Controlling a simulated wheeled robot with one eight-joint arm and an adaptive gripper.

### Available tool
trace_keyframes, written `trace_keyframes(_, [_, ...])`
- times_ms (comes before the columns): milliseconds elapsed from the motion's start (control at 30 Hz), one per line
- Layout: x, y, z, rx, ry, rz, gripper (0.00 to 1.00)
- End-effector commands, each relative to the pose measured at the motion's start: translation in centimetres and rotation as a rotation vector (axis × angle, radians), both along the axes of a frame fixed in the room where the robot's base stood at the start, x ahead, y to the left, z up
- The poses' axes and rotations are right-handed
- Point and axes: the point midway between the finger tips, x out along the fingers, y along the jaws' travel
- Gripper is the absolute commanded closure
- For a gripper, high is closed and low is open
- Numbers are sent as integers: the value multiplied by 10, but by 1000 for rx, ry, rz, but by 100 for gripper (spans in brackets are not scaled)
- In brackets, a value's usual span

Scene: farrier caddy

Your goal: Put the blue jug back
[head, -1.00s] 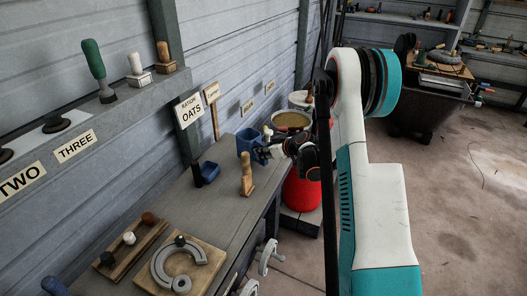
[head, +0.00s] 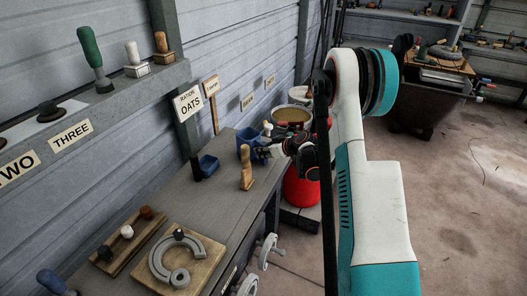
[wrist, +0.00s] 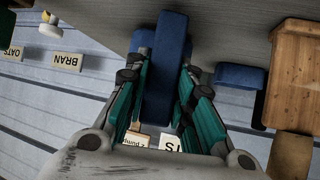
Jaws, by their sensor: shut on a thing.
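The blue jug (head: 244,144) shows in the head view at the far part of the grey bench, just left of my gripper (head: 264,153). In the wrist view my gripper (wrist: 163,95) has its teal-lined fingers on both sides of a narrow blue part of the jug (wrist: 162,60), and it is shut on it. The jug's base is partly hidden, so I cannot tell whether it touches the bench.
A blue scoop-like tray (head: 208,164) and a wooden-handled tool (head: 247,168) stand close on the near side. A board with a horseshoe (head: 175,265) lies on the nearer bench.

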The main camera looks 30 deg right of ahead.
Motion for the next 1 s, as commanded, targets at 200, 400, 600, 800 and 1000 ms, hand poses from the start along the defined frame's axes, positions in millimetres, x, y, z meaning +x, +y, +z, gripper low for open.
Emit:
trace_keyframes(200, [0, 0, -3, 0, -1, 0, 100])
trace_keyframes(400, [0, 0, -6, 0, -1, 0, 100])
trace_keyframes(600, [0, 0, -8, 0, -1, 0, 71])
trace_keyframes(800, [0, 0, -8, 0, 0, 0, 54])
trace_keyframes(1000, [0, 0, -8, 0, 0, 0, 54])
